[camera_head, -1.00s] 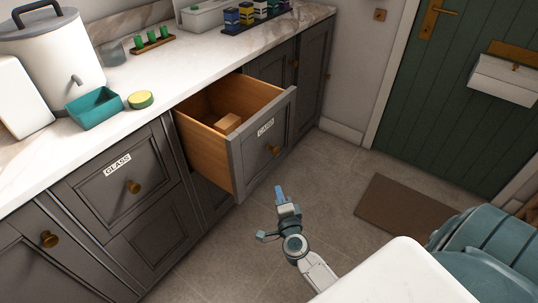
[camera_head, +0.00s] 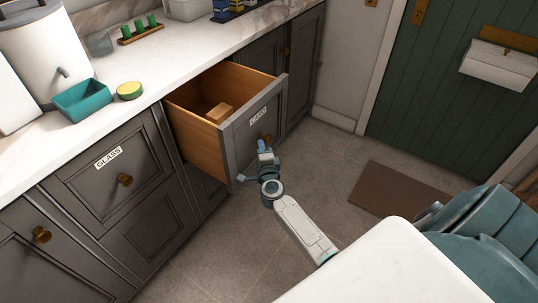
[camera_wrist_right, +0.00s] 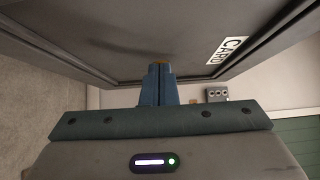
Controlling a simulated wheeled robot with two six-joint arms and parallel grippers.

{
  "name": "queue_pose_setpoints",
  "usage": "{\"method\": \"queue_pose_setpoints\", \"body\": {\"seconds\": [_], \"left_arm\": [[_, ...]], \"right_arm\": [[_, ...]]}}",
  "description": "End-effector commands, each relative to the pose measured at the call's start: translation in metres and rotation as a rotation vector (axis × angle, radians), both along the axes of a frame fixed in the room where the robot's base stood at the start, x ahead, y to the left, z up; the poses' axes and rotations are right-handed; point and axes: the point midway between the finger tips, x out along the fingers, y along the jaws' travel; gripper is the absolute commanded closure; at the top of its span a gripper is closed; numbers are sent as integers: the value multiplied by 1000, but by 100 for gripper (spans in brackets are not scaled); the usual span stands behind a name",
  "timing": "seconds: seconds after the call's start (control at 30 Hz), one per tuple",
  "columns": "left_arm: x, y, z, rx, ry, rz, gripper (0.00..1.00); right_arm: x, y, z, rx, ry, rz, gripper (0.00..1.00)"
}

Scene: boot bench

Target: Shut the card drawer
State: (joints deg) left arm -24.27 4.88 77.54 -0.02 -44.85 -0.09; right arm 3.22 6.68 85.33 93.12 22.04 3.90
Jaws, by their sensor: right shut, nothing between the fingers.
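The card drawer (camera_head: 254,125) stands open, pulled out from the grey cabinet, with its wooden inside showing and a small wooden block (camera_head: 219,113) in it. Its CARD label also shows in the right wrist view (camera_wrist_right: 226,50). My right gripper (camera_head: 262,146) is shut and empty, at the drawer front just below the brass knob (camera_head: 265,136). In the right wrist view its blue fingertips (camera_wrist_right: 159,84) are together close to the drawer front and partly hide the knob. I cannot tell whether they touch. My left gripper is not in view.
The closed glass drawer (camera_head: 107,186) is to the left. On the white counter (camera_head: 150,88) are a teal tray (camera_head: 83,101), a yellow-green round thing (camera_head: 130,90) and a white canister (camera_head: 45,50). A brown mat (camera_head: 400,192) lies on the otherwise open floor.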

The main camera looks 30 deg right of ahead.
Motion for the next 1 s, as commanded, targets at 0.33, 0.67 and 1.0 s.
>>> {"method": "queue_pose_setpoints", "body": {"seconds": [0.33, 0.67, 1.0], "left_arm": [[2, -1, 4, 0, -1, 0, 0], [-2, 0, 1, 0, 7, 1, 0], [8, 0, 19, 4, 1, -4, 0]], "right_arm": [[7, 3, 0, -1, 1, 1, 100], [15, 7, 0, 0, 0, 1, 100], [75, 32, 1, 1, -3, 2, 100]]}}
